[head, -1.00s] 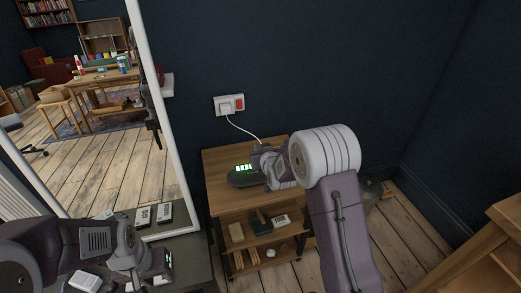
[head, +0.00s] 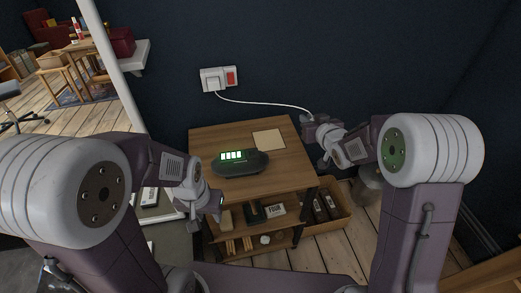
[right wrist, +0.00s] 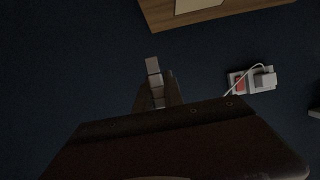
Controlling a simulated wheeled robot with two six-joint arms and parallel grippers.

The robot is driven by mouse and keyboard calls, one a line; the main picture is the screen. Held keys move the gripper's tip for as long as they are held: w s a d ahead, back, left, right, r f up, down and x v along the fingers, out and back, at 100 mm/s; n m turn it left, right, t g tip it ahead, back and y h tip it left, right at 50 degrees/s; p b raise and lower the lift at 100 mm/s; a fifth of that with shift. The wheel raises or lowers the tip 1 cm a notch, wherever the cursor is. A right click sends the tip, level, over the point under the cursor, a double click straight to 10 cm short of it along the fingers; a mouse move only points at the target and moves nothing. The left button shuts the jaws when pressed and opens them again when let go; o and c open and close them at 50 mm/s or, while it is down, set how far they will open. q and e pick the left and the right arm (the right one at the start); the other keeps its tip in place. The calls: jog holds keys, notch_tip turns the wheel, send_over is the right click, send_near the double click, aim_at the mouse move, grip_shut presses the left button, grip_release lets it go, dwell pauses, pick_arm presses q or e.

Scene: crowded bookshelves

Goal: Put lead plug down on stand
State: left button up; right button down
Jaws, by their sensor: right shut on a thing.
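The wooden stand (head: 290,170) is against the dark wall, with an oval device (head: 240,164) with green lit bars on its top. A flat pale square (head: 268,139) lies behind the device. My right gripper (head: 312,121) is shut at the end of the white lead (head: 262,103), just beyond the stand's back right corner. The lead plug itself is hidden in the jaws. In the right wrist view, my right gripper (right wrist: 153,68) is seen with the stand's edge (right wrist: 180,22) above it. My left gripper (head: 208,208) is beside the stand's front left; its jaws are unclear.
The white wall socket (head: 216,79) with a red switch is behind the stand. Boxes and small items fill the stand's lower shelves (head: 262,238). A wooden crate (head: 335,215) stands to the right. The stand's right top is clear.

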jog(key=b, duration=0.3)
send_over(277, 135)
jog(key=f, duration=0.6)
jog(key=shift+s+d+f, duration=0.1)
jog(key=shift+d+f, duration=0.15)
jog(key=shift+f, duration=0.15)
jog(key=shift+w+a+f, duration=0.1)
jog(key=shift+w+a, duration=0.1)
jog(key=shift+a, duration=0.05)
notch_tip(277, 135, down, 4)
jog(key=shift+f+b, duration=0.1)
jog(key=shift+b, duration=1)
jog(key=shift+f, duration=0.1)
jog(key=c, duration=1.5)
grip_release()
jog(key=shift+o, duration=0.2)
